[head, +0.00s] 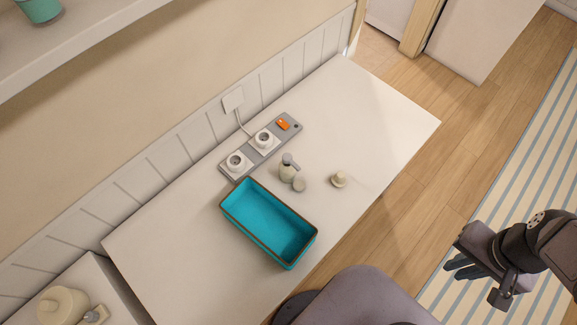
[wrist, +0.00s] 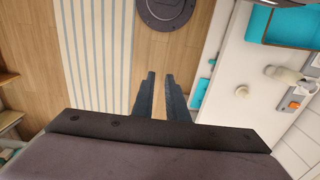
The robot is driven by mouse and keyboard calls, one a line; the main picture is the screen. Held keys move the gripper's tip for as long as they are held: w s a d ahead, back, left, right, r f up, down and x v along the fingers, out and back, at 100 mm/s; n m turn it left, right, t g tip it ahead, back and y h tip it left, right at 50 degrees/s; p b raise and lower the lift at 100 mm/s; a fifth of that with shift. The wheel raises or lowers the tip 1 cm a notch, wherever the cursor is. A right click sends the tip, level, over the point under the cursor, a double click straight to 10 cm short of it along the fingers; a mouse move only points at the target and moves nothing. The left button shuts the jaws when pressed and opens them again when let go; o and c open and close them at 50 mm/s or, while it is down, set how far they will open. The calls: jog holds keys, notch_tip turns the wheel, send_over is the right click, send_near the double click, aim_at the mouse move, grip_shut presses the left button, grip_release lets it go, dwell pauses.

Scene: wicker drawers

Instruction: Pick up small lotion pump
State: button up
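The small lotion pump (head: 287,172) is a pale bottle with a grey pump head, standing upright on the white cabinet top beside the power strip. In the wrist view the pale bottle (wrist: 282,73) appears at the right. My gripper (head: 462,266) is far to the right of the cabinet top in the head view, above the floor and striped rug, well apart from the pump. Its dark fingers (wrist: 161,76) show a gap between them in the wrist view, with nothing held.
A teal tray (head: 231,206) lies left of the pump. A power strip (head: 228,166) with plugs lies along the wall. The right end of the top is clear.

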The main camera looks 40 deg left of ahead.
jog(key=o, duration=1.5)
jog(key=shift+c, duration=0.2)
